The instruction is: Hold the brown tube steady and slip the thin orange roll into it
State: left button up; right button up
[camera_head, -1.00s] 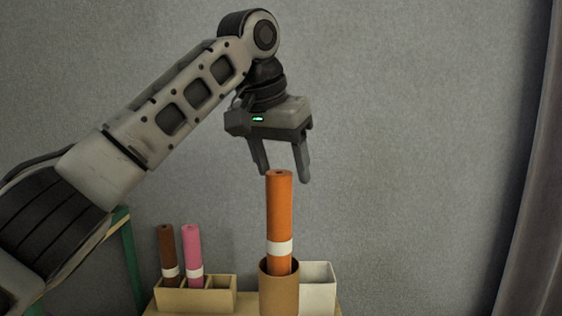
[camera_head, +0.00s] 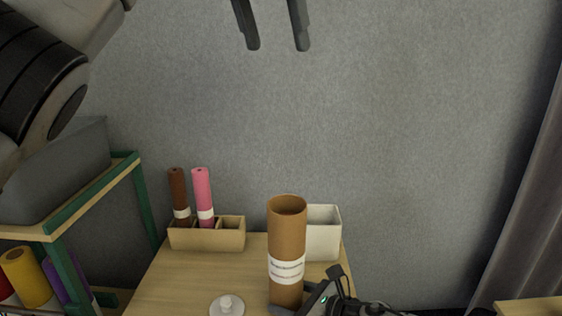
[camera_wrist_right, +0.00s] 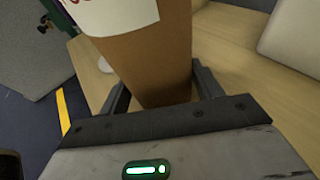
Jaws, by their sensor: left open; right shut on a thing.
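The brown tube (camera_head: 287,238) stands upright on the wooden table with a white label around it. Its open mouth faces up and looks dark inside. The orange roll is not visible now; the tube's inside is too deep to see. My right gripper (camera_head: 287,311) is shut on the lower part of the tube, and the right wrist view shows its fingers on either side of the brown wall (camera_wrist_right: 160,60). My left gripper (camera_head: 277,46) is open and empty, high above the tube.
A tan divided holder (camera_head: 206,240) with a dark brown roll (camera_head: 179,195) and a pink roll (camera_head: 203,195) stands left of the tube. A white box (camera_head: 323,235) is just behind it. A white lid (camera_head: 227,306) lies in front. A green-framed shelf (camera_head: 95,195) is at left.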

dwell(0.4)
jog(key=o, duration=0.8)
jog(key=shift+o, duration=0.2)
